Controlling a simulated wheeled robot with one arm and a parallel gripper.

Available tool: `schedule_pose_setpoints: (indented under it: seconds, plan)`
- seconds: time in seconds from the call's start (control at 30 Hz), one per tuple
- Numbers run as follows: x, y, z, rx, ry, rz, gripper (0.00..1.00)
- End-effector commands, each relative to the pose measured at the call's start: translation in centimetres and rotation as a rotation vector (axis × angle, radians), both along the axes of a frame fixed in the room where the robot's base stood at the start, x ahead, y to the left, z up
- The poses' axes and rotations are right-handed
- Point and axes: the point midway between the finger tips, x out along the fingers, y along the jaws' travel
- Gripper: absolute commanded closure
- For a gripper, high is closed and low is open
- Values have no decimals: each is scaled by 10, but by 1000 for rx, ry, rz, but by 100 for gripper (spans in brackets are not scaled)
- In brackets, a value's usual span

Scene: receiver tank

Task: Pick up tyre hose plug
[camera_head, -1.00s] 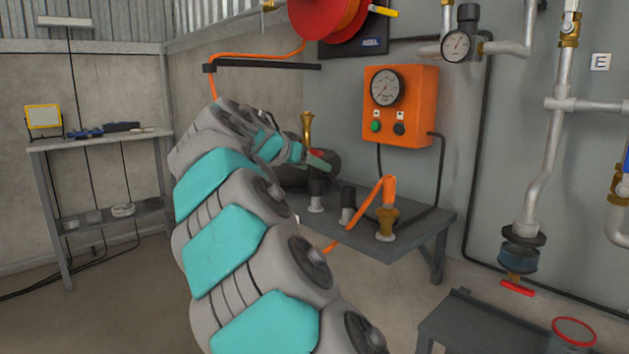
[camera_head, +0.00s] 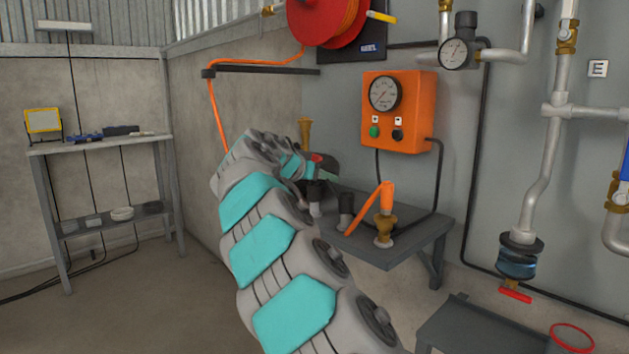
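An orange hose (camera_head: 388,197) stands up from a brass fitting (camera_head: 385,229) near the front of the small grey table; this looks like the hose plug, but I cannot be sure. Left of it stand dark short fittings, one (camera_head: 346,209) clear and another (camera_head: 316,199) close to the end of my arm. A taller brass piece (camera_head: 305,130) shows behind my wrist. My gripper (camera_head: 322,175) is over the table's left part, left of the orange hose and apart from it. My own arm hides much of it, and its fingers are too small to read.
The grey table (camera_head: 415,236) stands against the wall under an orange gauge box (camera_head: 413,112). A red hose reel (camera_head: 330,18) hangs above, its orange hose running down behind my arm. Pipes with valves (camera_head: 516,258) are on the right. A low dark bench (camera_head: 463,325) is front right.

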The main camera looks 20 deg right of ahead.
Motion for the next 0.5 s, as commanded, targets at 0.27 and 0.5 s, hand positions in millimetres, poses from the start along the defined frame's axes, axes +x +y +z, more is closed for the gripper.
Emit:
schedule_pose_setpoints:
  seconds: [0.27,0.5]
  plan:
    - [0,0,0,-1,-1,1,43]
    - [0,0,0,-1,-1,0,70]
